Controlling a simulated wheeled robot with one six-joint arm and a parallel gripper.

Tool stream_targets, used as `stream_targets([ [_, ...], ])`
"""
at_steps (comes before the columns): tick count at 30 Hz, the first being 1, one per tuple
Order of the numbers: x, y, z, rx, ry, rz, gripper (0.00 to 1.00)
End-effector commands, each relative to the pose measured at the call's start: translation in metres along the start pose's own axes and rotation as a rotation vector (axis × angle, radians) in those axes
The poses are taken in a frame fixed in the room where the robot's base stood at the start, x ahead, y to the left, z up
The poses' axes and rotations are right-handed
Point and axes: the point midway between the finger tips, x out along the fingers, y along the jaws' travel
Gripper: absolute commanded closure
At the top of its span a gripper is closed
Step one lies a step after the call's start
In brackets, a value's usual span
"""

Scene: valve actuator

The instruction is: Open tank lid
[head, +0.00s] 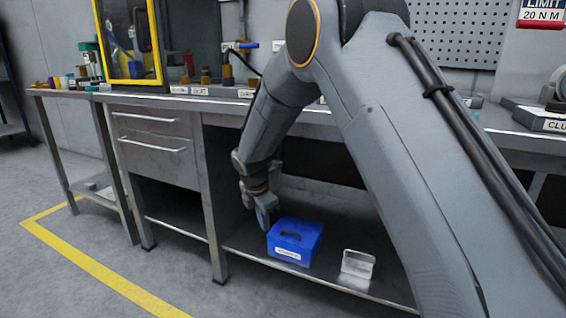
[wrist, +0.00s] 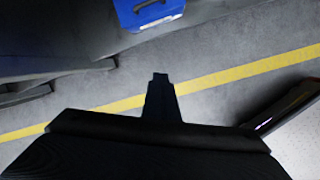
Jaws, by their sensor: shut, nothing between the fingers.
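The blue tank (head: 289,252) sits on the lower shelf of the workbench. Its lid (head: 298,233) has a black handle (head: 290,236) and lies closed on it. A white label is on the front; its text is too small to read. My gripper (head: 264,222) is at the tank's back left edge in the head view; whether it touches the tank cannot be told. In the wrist view my gripper (wrist: 160,77) is shut and empty. There the blue tank (wrist: 135,16) is at the top edge, partly cut off, beyond and apart from the fingertips.
A clear tray or holder (head: 357,264) stands on the shelf right of the tank. The workbench top (head: 222,107) is above my gripper, and a drawer unit (head: 158,148) is to the left. A yellow line (head: 95,262) crosses the open floor.

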Motion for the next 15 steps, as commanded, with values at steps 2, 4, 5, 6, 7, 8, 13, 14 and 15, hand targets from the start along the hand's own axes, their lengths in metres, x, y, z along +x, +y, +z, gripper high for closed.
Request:
stream_targets([
  [2, -0.031, -0.024, -0.027, 0.156, 0.032, -0.008, 1.0],
  [4, -0.054, -0.047, -0.049, 0.306, 0.059, -0.023, 1.0],
  [5, -0.063, -0.058, -0.058, 0.371, 0.07, -0.031, 1.0],
  [6, -0.075, -0.073, -0.07, 0.455, 0.083, -0.042, 1.0],
  [7, -0.083, -0.085, -0.078, 0.521, 0.092, -0.053, 1.0],
  [8, -0.092, -0.098, -0.087, 0.584, 0.101, -0.063, 1.0],
  [13, -0.132, -0.172, -0.131, 0.943, 0.136, -0.136, 1.0],
  [14, -0.137, -0.185, -0.138, 0.999, 0.139, -0.15, 1.0],
  [15, -0.143, -0.2, -0.145, 1.069, 0.142, -0.167, 1.0],
])
